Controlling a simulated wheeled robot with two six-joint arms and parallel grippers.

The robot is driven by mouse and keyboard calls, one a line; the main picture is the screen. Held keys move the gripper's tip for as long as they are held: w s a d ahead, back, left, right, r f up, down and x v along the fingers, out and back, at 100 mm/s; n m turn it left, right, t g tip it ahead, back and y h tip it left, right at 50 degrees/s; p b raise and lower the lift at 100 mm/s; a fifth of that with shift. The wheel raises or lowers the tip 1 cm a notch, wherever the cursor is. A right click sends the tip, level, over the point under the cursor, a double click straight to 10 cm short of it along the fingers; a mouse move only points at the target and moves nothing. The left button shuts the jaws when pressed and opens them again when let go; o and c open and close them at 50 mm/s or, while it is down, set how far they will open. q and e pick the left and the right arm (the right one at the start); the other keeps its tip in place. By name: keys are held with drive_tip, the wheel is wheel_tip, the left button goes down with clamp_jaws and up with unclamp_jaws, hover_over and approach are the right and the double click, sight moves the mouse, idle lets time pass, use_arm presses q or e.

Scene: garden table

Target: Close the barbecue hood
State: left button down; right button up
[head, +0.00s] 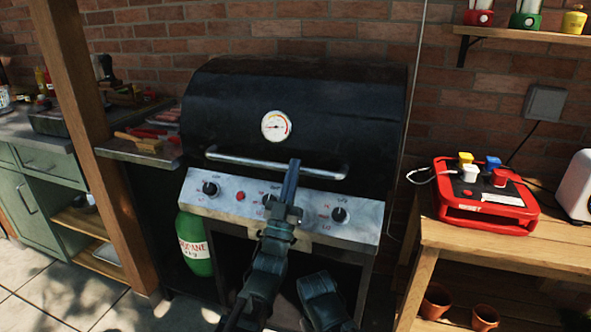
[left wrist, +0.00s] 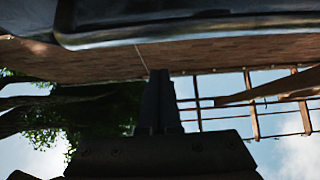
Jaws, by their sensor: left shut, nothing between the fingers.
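The black barbecue hood (head: 340,110) is down over the grill in the head view, with a round white thermometer on its front. Its metal handle (head: 225,158) runs across the lower front, just above the control panel (head: 370,215). My left gripper (head: 294,166) is shut and empty, upright in front of the handle's right half. I cannot tell whether it touches the handle. In the left wrist view its fingers (left wrist: 158,88) point up towards a dark, pale-edged part at the top, probably of the barbecue. My right gripper is not in view.
A wooden post (head: 85,120) and a side shelf (head: 135,152) with food stand left of the barbecue. A green propane bottle (head: 194,245) is below. On the right, a wooden table (head: 500,245) bears a red device (head: 480,205). A brick wall is behind.

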use_arm(q)
drive_tip(key=s+a+f+b, duration=0.1)
drive_tip(key=s+f+b, duration=0.2)
drive_tip(key=f+b, duration=0.6)
drive_tip(key=shift+f+b, duration=0.2)
drive_tip(key=shift+b, duration=0.4)
drive_tip(key=shift+s, duration=0.15)
